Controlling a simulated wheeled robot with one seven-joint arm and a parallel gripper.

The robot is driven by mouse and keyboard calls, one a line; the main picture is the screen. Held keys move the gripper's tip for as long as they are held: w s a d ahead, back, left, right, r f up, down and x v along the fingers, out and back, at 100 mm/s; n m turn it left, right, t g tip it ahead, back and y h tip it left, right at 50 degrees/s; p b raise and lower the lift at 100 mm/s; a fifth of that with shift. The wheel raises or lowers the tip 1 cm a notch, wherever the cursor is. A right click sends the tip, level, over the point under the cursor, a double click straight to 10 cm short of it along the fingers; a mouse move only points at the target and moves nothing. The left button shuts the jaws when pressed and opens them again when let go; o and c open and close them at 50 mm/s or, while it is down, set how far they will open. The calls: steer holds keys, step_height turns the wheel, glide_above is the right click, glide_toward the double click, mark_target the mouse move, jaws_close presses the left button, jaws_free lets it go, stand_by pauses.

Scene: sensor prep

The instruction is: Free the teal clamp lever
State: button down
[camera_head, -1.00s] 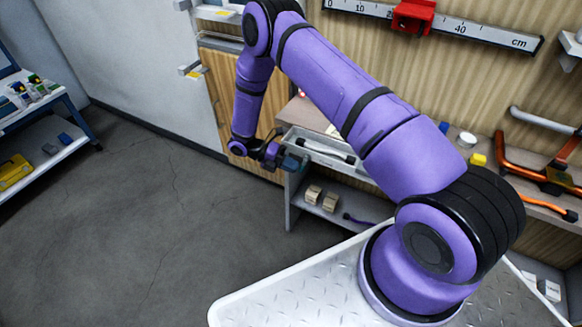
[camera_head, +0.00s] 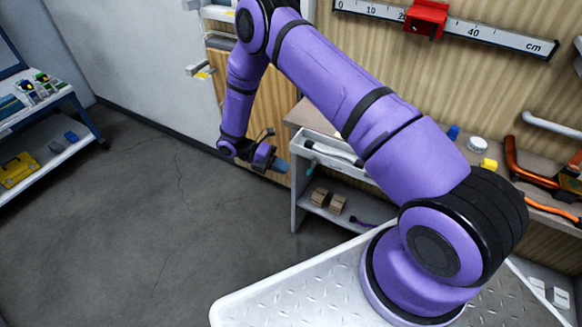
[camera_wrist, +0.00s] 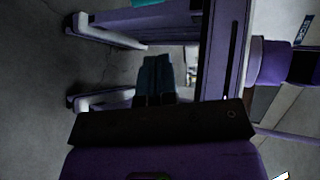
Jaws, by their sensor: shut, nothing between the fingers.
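My gripper (camera_head: 281,166) is off the left end of the wooden-topped bench, in front of the wooden panel. Its blue-teal fingers point right, toward the bench, and a gap shows between them and the bench. In the wrist view the dark teal fingers (camera_wrist: 157,75) lie close together, with nothing seen held. No lever can be made out in the wrist view.
A jar (camera_head: 477,145), a yellow block (camera_head: 488,165) and orange pipework (camera_head: 540,178) are on the bench top. A blue-framed rack (camera_head: 75,130) stands far left. The floor (camera_head: 150,220) between is clear.

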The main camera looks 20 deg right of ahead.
steer(key=v, duration=0.7)
steer(key=shift+w+a+f, duration=0.25)
steer(key=shift+w+a, duration=0.05)
steer(key=shift+a, duration=0.05)
